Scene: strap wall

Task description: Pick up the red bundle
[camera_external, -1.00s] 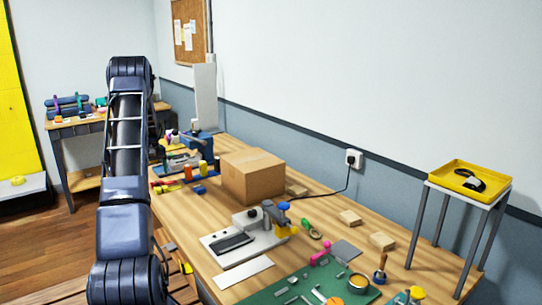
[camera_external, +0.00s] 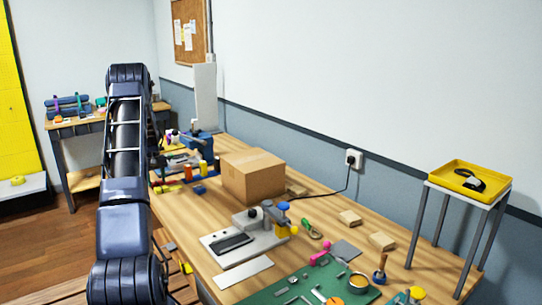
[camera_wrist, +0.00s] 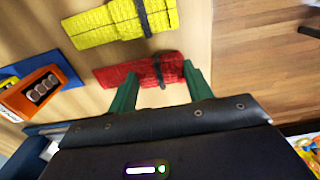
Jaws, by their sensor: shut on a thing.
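The red bundle (camera_wrist: 128,72) is a flat, woven-looking strap roll with a dark band (camera_wrist: 158,70) around it, seen in the wrist view. My gripper (camera_wrist: 160,70) has its two green fingers at the bundle, one on either side of the dark band, and is shut on it. The lower parts of the fingers hide little of the bundle. In the external view my arm blocks the sight of my gripper, and I cannot make out the red bundle there for sure.
A yellow bundle (camera_wrist: 105,27) with a dark band lies close beside the red one. An orange holder (camera_wrist: 40,94) and a blue item are at the left. A cardboard box (camera_external: 252,176) and a blue vise (camera_external: 200,144) stand on the workbench (camera_external: 205,225).

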